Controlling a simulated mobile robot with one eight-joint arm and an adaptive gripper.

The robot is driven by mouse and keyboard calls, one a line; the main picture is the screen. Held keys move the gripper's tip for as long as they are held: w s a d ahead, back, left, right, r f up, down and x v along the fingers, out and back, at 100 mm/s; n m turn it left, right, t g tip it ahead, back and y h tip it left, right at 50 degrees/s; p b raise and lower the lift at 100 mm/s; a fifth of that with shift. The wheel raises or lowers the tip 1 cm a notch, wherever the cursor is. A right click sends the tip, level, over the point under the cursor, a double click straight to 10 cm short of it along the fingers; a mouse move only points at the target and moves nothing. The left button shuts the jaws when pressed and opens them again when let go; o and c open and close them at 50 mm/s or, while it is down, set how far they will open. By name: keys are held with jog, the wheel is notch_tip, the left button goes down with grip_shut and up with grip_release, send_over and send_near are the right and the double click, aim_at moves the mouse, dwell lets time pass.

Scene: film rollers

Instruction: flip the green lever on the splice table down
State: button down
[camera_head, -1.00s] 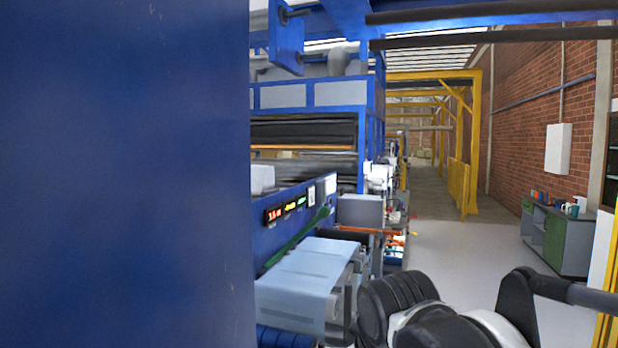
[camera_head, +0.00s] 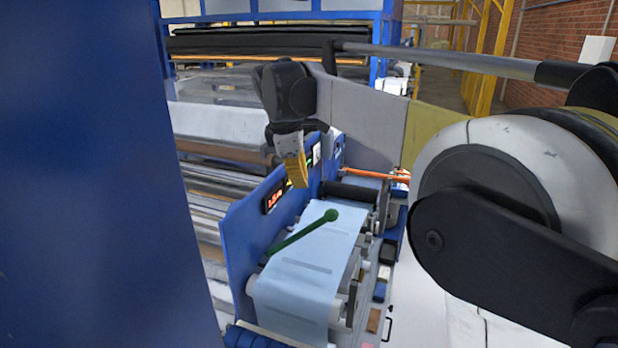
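The green lever (camera_head: 303,232) is a thin bar with a round knob at its far end. It slants up and right from the blue side panel of the splice table (camera_head: 238,238), across my view of the pale blue sheet. My gripper (camera_head: 297,172) has yellow fingertips and points down, just above and left of the knob in the picture. It looks apart from the lever. The fingertips overlap in this view, so their gap is hidden. Nothing shows held in them.
The pale blue sheet (camera_head: 306,272) lies over rollers below the lever. A red-lit display (camera_head: 273,199) sits on the blue panel. A large blue column (camera_head: 85,180) blocks the left. An orange bar (camera_head: 385,175) lies beyond the table.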

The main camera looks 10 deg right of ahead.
jog(key=shift+w+a+r, duration=0.15)
jog(key=shift+w+r, duration=0.3)
jog(key=shift+s, duration=0.1)
jog(key=d+p+x, duration=0.3)
jog(key=x, duration=0.9)
jog(key=shift+p, duration=0.3)
jog(key=shift+s+d+f, duration=0.1)
jog(key=shift+s, duration=0.05)
